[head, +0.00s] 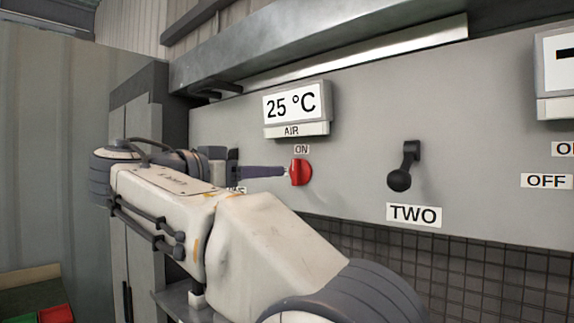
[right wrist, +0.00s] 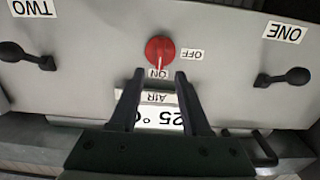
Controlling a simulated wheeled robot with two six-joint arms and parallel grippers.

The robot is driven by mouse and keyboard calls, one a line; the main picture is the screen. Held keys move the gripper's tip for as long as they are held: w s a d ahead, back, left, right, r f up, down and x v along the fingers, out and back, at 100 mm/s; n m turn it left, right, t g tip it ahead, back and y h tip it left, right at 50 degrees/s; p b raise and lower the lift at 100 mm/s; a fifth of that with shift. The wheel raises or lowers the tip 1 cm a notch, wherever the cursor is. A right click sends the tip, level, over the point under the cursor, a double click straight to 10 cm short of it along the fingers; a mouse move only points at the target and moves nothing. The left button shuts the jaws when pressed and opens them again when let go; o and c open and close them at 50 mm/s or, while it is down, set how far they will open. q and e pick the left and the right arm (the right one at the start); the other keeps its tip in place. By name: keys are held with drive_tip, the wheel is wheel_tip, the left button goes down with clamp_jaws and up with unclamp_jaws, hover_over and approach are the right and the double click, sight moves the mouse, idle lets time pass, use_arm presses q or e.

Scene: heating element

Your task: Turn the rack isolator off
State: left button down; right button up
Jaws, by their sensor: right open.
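A red rotary knob (head: 300,172) sits on the grey panel (head: 350,115), with an ON label (head: 302,149) above it. The right wrist view shows the panel upside down, with the red knob (right wrist: 160,50) between ON and OFF labels (right wrist: 192,54). Its white pointer mark faces ON. No label in view names the knob as the rack isolator. My right gripper (head: 284,172) points at the knob from the left. In the right wrist view the right gripper (right wrist: 159,74) is open, its fingertips just short of the knob; contact cannot be told. My left gripper is not in view.
An AIR display (head: 292,108) reading 25 °C is above the knob. A black lever (head: 403,168) marked TWO is to the right; another lever (right wrist: 297,76) is beside label ONE. A second display (head: 556,75) and OFF label (head: 546,181) are at the far right.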

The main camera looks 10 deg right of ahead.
sight(293, 170)
drive_tip(key=p+x, duration=0.1)
drive_tip(key=x, duration=0.5)
drive_tip(key=shift+r+p, duration=0.1)
drive_tip(key=shift+p, duration=0.3)
drive_tip(key=shift+w+d, duration=0.3)
drive_tip(key=shift+d, duration=0.15)
clamp_jaws()
